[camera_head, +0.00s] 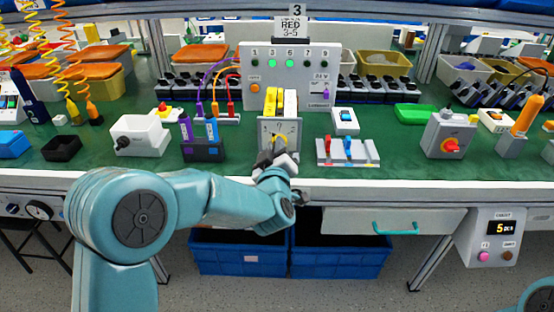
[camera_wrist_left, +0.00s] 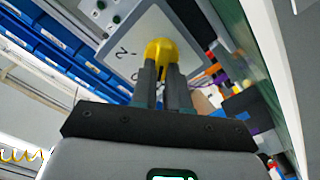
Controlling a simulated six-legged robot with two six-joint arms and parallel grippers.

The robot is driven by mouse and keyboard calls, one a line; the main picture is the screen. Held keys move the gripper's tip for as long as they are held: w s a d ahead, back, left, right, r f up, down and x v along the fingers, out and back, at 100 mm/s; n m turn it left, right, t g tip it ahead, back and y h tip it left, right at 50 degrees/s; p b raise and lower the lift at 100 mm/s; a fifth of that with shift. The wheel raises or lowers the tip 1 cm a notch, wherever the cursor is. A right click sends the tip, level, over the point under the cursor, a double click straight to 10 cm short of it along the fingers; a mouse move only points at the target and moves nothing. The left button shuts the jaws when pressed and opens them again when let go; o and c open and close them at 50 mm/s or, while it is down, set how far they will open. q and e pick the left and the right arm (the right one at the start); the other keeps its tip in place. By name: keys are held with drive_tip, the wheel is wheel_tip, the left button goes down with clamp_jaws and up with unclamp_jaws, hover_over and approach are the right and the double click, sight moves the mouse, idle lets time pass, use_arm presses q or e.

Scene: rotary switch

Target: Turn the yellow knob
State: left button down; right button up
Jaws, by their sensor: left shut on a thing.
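The yellow knob (camera_wrist_left: 161,52) shows in the left wrist view, on the pale face of a switch box (camera_wrist_left: 185,25) with dark marks around it. My left gripper (camera_wrist_left: 160,70) is shut on the knob, with one dark finger on each side of it. In the head view the grey switch box (camera_head: 292,129) stands on the green bench in the middle. My left gripper (camera_head: 273,152) reaches up to its front and hides most of the knob there. My right gripper is not in view.
Yellow blocks (camera_head: 289,101) sit just behind the switch box. A blue-and-purple holder (camera_head: 202,148) stands to its left and a red-and-blue lever panel (camera_head: 347,150) to its right. A grey box with a red knob (camera_head: 450,136) is farther right. Blue crates (camera_head: 240,258) lie under the bench.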

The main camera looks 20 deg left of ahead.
use_arm(q)
drive_tip(key=shift+f+n+b, duration=0.15)
drive_tip(key=shift+n+b, duration=0.65)
drive_tip(key=shift+b, duration=0.1)
drive_tip(key=c, duration=1.1)
unclamp_jaws()
drive_tip(key=v, duration=1.6)
drive_tip(key=shift+s, duration=0.15)
drive_tip(key=shift+a, duration=0.1)
